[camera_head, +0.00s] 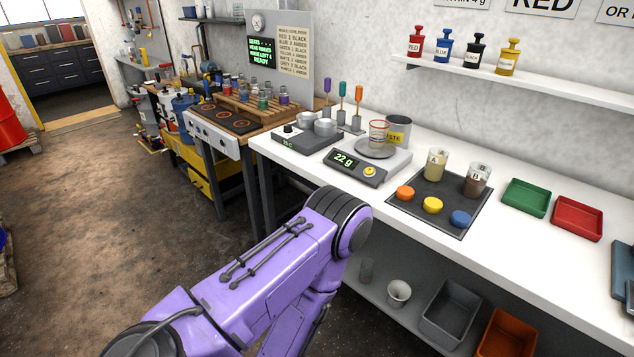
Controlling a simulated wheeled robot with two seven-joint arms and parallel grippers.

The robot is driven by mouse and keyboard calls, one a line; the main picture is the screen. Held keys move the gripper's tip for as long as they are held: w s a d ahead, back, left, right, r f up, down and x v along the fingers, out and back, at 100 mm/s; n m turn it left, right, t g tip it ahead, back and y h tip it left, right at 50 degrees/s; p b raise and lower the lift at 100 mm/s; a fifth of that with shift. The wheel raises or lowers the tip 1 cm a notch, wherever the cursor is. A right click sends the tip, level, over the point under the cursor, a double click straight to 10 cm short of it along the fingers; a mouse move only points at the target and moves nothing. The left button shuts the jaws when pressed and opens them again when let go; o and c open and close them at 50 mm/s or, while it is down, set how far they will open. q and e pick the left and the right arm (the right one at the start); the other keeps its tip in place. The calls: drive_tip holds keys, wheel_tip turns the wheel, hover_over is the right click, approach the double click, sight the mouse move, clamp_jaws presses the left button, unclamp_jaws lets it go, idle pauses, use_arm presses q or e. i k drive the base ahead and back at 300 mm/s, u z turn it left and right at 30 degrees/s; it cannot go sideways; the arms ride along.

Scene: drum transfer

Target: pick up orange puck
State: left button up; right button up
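The orange puck (404,193) lies on the left part of a dark grey mat (419,217) on the white counter. A yellow puck (432,205) and a blue puck (460,219) lie in a row to its right, nearer the front edge. A purple arm of mine (270,250) reaches in from the bottom, with its bend in front of the counter, left of and below the orange puck. Neither of my grippers shows. Nothing covers the orange puck.
Two labelled jars (435,165) stand at the back of the mat. A scale (356,167) reading 22 g carries a glass beaker (378,135) on the left. A green tray (526,197) and a red tray (577,218) lie to the right. Bins (448,313) sit below.

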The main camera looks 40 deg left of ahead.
sight(403, 193)
drive_tip(key=u, duration=0.2)
drive_tip(key=i, duration=0.95)
drive_tip(key=z, duration=1.1)
drive_tip(key=k, duration=1.05)
drive_tip(key=u, duration=0.9)
drive_tip(key=i, duration=0.6)
drive_tip(key=u, duration=0.05)
